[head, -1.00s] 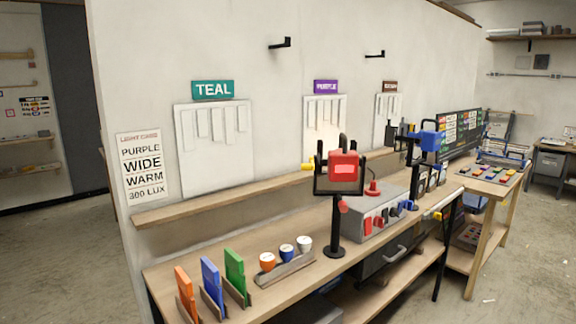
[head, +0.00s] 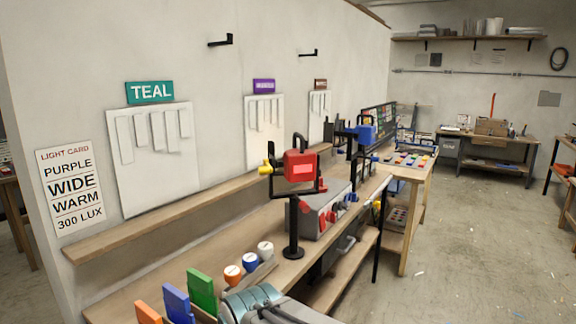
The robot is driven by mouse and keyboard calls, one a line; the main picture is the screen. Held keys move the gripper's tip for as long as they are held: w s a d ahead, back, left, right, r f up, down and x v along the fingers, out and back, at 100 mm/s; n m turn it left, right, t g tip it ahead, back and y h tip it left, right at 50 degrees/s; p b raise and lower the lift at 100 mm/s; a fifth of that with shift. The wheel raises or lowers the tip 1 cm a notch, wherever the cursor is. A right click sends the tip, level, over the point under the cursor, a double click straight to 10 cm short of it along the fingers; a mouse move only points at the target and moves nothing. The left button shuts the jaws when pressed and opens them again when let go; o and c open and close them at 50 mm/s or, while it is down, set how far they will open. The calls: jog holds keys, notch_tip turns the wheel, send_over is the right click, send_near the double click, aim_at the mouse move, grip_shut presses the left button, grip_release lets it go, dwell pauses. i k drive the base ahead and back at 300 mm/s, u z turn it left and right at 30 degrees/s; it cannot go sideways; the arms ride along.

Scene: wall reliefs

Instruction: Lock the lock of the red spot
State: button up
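The red spot (head: 301,166) is a red lamp head in a black yoke on a black stand on the long workbench. A yellow knob (head: 265,170) sticks out at its left side. A small red knob (head: 304,206) shows on the stand below the yoke. Which knob is its lock I cannot tell. A blue spot (head: 366,133) stands on a similar stand farther along the bench. Part of my arm shows at the bottom edge, in front of the bench. My gripper's fingers are not in view.
Orange, blue and green panels (head: 202,290) and several small jars (head: 265,251) stand at the near bench end. A grey control box (head: 322,212) is behind the red spot's stand. A light card (head: 68,187) hangs on the wall. The floor (head: 470,240) at right is clear.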

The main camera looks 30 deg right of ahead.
aim_at(266, 168)
jog(key=z, duration=0.65)
jog(key=i, duration=0.45)
jog(key=k, duration=0.45)
jog(key=z, duration=0.85)
jog(key=i, duration=0.6)
jog(key=u, duration=1.15)
